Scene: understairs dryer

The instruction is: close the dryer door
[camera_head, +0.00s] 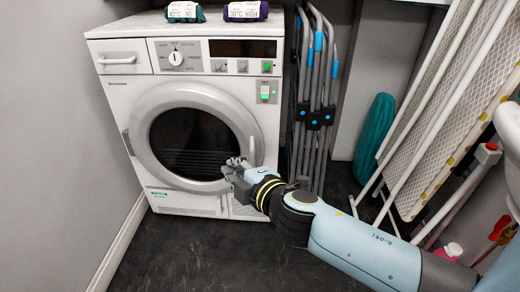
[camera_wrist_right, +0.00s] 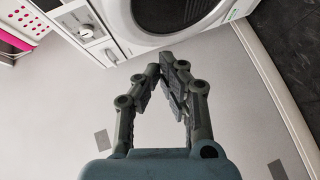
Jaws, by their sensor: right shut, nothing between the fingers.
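The white dryer (camera_head: 110,95) stands against the left wall. Its round door (camera_head: 165,97), a pale grey ring around dark glass, lies over the front opening and looks flush or nearly so; I cannot tell whether it is latched. My right gripper (camera_head: 232,168) is shut and empty in front of the door's lower right rim, hiding part of it; whether it touches is unclear. In the right wrist view, the shut fingers (camera_wrist_right: 168,72) are in front of the door ring (camera_wrist_right: 150,38), which shows at the top. My left gripper is not in view.
An ironing board (camera_head: 450,110) leans farther right. The dark floor (camera_head: 190,250) in front is clear.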

